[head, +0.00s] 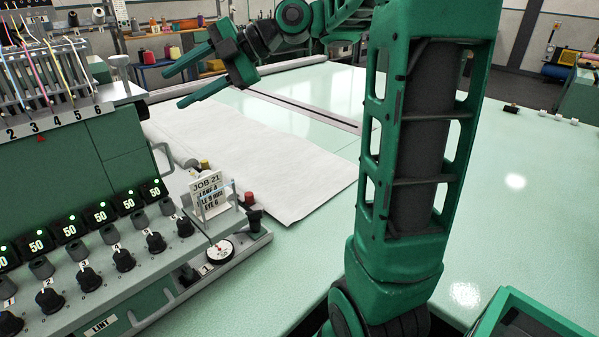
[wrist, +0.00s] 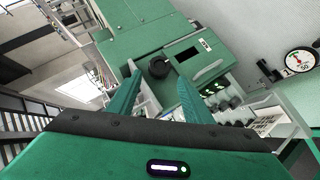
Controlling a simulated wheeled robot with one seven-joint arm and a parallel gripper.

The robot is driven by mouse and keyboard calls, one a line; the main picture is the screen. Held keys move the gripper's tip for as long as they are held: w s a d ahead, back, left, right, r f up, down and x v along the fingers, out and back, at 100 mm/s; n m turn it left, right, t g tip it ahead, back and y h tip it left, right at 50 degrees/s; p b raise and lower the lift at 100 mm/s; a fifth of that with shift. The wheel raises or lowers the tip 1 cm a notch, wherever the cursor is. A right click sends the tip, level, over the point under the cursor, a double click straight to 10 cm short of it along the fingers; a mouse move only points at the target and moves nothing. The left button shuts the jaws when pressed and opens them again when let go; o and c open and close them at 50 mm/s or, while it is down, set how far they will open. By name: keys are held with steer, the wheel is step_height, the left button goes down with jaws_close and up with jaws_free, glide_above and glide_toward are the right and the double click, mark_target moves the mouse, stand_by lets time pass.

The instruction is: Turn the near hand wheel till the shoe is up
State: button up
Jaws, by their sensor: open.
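My gripper (head: 175,88) is open and empty in the head view, raised above the white cloth with its fingers pointing left. In the wrist view, a round black knob (wrist: 159,67) on the green machine shows between the fingertips, apart from them. I cannot tell whether it is the near hand wheel. The head view shows a row of black knobs (head: 123,260) on the machine's front and a round white dial (head: 219,251) by its right end. A dial (wrist: 299,61) also shows at the right of the wrist view. I cannot make out the shoe.
The green machine (head: 125,150) fills the left of the head view, with numbered threads on top. A card (head: 208,193) reading JOB 21 stands near its right end. White cloth (head: 255,160) lies on the pale table (head: 520,200). The table's right side is mostly clear.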

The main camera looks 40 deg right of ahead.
steer(key=s+d+f+m+g+h, duration=0.2)
steer(key=s+d+f+m+h, duration=0.2)
steer(key=s+d+f+m, duration=0.2)
steer(key=s+d+f+m+g+h, duration=0.1)
steer(key=s+d+f+m+h, duration=0.4)
steer(key=s+f+m, duration=0.6)
steer(key=shift+s+d+f+m+g, duration=0.35)
steer(key=shift+d+f+m, duration=0.45)
steer(key=shift+d+m, duration=0.8)
steer(key=shift+w+a+m, duration=0.1)
steer(key=shift+a+m, duration=0.2)
